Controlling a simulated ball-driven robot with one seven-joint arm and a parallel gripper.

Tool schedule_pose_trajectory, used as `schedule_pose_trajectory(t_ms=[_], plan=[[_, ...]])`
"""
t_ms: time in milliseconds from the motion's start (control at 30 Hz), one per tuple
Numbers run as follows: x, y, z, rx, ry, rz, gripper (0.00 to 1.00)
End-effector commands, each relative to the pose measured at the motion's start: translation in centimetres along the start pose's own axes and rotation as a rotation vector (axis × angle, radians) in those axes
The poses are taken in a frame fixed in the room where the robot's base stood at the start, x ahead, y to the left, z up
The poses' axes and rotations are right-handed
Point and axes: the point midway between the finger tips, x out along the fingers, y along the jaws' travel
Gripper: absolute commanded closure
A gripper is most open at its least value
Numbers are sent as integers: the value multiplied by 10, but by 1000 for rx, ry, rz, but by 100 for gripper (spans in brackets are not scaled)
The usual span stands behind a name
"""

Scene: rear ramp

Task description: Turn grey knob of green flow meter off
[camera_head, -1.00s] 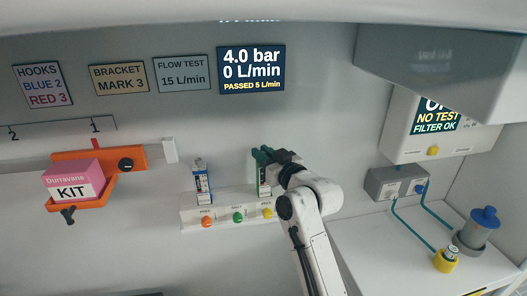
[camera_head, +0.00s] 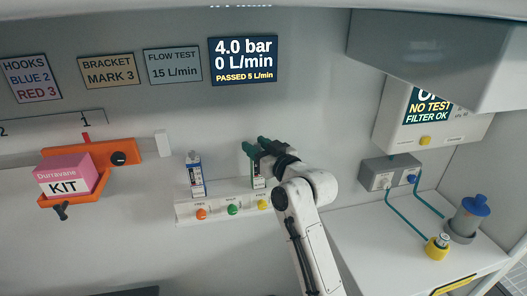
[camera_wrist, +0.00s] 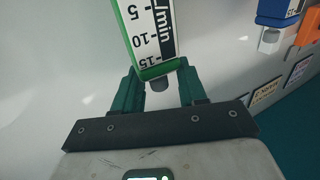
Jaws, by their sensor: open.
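The green flow meter (camera_wrist: 150,30) fills the upper middle of the wrist view, upside down, with 5, 10 and 15 L/min marks on its white scale. Its grey knob (camera_wrist: 158,84) shows at its green-framed end, between my fingers, with a gap on each side. My gripper (camera_wrist: 158,90) is open, with green fingers. In the head view my gripper (camera_head: 256,147) is at the meter's top and hides most of it; only its lower white part (camera_head: 258,182) shows. The display (camera_head: 243,61) reads 4.0 bar, 0 L/min, PASSED 5 L/min.
An orange bracket (camera_head: 121,156) holds a pink KIT box (camera_head: 65,174) farther left. A grey outlet box (camera_head: 377,178) and a white counter (camera_head: 400,265) are at right.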

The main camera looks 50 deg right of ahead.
Motion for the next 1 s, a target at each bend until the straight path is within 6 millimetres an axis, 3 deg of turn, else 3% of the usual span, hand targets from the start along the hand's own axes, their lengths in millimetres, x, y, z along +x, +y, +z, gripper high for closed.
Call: schedule_pose_trajectory(t_ms=[600,1000], plan=[[-97,0,3,1,0,0,59],[-106,0,0,0,0,0,59]])
